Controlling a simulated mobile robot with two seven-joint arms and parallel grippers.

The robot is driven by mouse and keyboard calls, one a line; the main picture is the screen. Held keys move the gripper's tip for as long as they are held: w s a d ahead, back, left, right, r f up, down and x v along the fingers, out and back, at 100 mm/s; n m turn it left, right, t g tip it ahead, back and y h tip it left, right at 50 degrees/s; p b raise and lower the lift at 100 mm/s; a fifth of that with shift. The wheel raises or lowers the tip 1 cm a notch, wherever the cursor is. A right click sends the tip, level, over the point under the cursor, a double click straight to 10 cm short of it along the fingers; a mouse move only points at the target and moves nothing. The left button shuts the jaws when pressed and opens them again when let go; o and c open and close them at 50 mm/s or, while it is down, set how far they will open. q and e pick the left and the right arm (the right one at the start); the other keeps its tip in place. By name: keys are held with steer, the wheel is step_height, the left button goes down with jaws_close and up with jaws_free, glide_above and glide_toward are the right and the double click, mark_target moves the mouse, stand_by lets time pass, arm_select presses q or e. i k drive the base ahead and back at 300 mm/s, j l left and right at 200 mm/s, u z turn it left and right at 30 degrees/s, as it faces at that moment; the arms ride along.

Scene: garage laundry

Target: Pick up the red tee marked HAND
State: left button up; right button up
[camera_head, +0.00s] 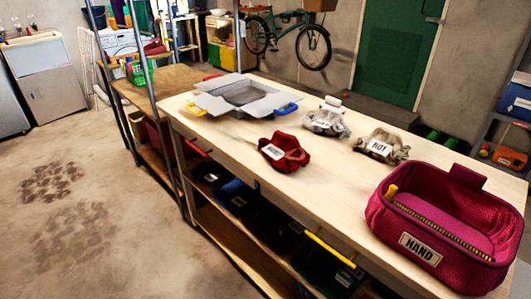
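A crumpled red cloth, which looks like the red tee (287,145), lies near the front edge of the wooden worktable (222,132). It bears a white label whose word is too small to read with certainty. A magenta soft basket (376,216) with a front label reading HAND stands at the right end of the table. It has a yellow strip along the inside and looks empty where I can see in. Neither of my grippers shows in this view.
A grey open-flapped box or board (246,93) with yellow and blue handles sits at the table's far left. Concrete floor (60,200) is open at left.

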mark_target(284, 153)
steer(key=z, duration=0.4)
steer(key=j+z, duration=0.15)
steer(key=z, duration=0.7)
steer(key=j+z, duration=0.15)
steer(key=z, duration=0.25)
steer(key=j+z, duration=0.75)
steer(key=k+j+z, duration=0.45)
steer(key=j, duration=0.15)
steer(key=k+j+z, duration=0.1)
steer(key=j, duration=0.25)
steer(key=k+j, duration=0.25)
steer(key=j+z, duration=0.05)
steer(key=j, duration=0.05)
